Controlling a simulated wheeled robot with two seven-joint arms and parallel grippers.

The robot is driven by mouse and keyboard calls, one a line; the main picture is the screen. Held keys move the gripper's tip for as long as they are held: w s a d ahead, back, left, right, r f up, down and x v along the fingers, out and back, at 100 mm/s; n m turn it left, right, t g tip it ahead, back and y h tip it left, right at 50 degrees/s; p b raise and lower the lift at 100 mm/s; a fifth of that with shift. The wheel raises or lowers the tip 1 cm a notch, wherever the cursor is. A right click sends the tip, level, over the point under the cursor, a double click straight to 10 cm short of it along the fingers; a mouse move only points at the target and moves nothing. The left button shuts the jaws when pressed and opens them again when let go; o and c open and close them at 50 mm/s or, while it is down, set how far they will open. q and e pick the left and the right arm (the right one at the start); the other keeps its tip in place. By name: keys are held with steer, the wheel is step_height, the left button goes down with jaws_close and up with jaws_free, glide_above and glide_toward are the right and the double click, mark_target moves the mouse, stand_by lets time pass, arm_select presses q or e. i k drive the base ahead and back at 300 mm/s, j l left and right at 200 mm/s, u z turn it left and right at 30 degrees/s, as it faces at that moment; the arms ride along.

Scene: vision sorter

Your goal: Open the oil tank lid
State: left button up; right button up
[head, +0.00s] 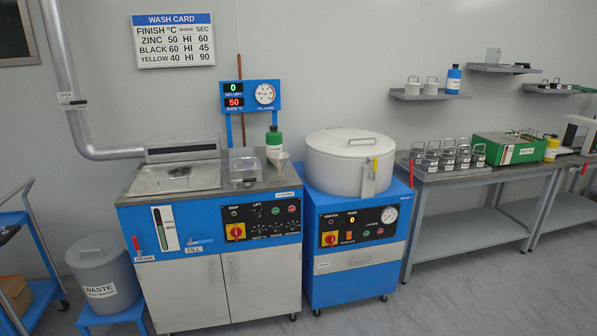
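No tank in the head view carries a label that I can clearly read as oil. A green box (508,147) with a small white label stands on the right-hand bench; its top is dark and its details are too small to tell whether a lid is shut. A flat steel cover with a dark handle (176,179) lies on the blue wash machine (208,215) at left. A round grey drum (349,165) with a handled lid, shut, sits on the blue cabinet beside it. Neither of my grippers is in view.
Several handled metal containers (448,155) stand on the steel bench (480,178), left of the green box. A waste bin (103,278) is at the lower left, beside a blue cart (40,240). Open grey floor (480,290) lies in front of the bench.

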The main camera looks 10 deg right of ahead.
mark_target(499, 137)
steer(key=i+l+z, duration=0.1)
steer(key=i+z, duration=0.6)
steer(key=i+j+z, duration=0.35)
steer(key=i, duration=0.15)
steer(key=i+l+z, duration=0.1)
steer(key=i+l, duration=0.15)
steer(key=i+l+z, duration=0.1)
steer(key=i, duration=0.35)
steer(key=i+l+z, duration=0.1)
steer(key=i+l, duration=0.2)
steer(key=i+l+u, duration=0.1)
steer(key=l, duration=0.25)
steer(key=i+l+u, duration=0.1)
steer(key=i+l, duration=0.15)
steer(key=i+l+u, duration=0.1)
steer(key=l, duration=0.3)
steer(key=i+l+u, duration=0.1)
steer(key=l, duration=0.3)
steer(key=i+l, duration=0.25)
steer(key=l+u, duration=0.05)
steer(key=l, duration=0.05)
